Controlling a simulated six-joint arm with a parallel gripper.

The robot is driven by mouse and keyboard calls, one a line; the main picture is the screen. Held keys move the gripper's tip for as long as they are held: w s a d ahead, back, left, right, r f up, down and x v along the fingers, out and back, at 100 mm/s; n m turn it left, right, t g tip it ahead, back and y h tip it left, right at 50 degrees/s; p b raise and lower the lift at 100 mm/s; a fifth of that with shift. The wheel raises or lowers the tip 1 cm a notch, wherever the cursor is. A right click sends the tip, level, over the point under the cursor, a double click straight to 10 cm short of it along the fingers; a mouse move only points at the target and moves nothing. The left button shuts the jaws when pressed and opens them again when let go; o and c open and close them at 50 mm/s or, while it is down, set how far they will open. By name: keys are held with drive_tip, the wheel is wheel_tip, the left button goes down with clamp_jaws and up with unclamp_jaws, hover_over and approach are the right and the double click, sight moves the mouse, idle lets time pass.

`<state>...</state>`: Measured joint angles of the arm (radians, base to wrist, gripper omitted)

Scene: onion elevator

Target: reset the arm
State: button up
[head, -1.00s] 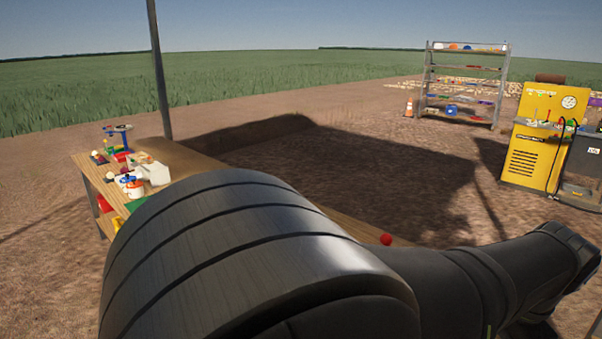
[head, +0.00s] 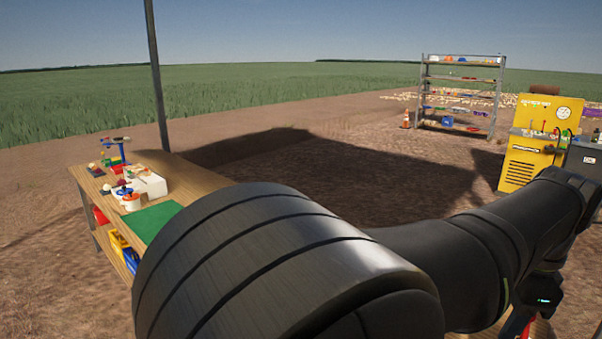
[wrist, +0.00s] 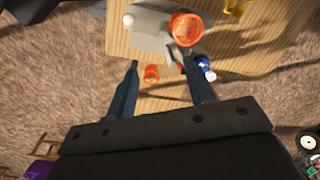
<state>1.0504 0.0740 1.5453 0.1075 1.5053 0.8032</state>
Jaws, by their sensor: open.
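My gripper (wrist: 163,78) is open in the wrist view, its two dark fingers spread apart with nothing held between them. It points toward a wooden tabletop (wrist: 120,42). A small orange-red object (wrist: 151,74) shows between the fingers, seemingly beyond the tips; I cannot tell the distance. My dark arm fills the lower middle of the head view and stretches to the right edge. The gripper's fingers cannot be made out clearly there.
In the wrist view an orange round container (wrist: 186,28), a white ball (wrist: 128,20) and a blue-and-white item (wrist: 205,67) lie near the fingers. In the head view the workbench (head: 195,178) holds a green mat (head: 150,221). A shelf rack (head: 459,78) and yellow machine (head: 530,150) stand beyond.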

drive_tip(key=shift+w+d+r+m+g, duration=0.15)
drive_tip(key=shift+w+r+m, duration=0.2)
drive_tip(key=shift+m, duration=0.4)
drive_tip(key=shift+w+d+r+m+g, duration=0.2)
drive_tip(key=shift+w+m, duration=0.25)
drive_tip(key=shift+m, duration=0.3)
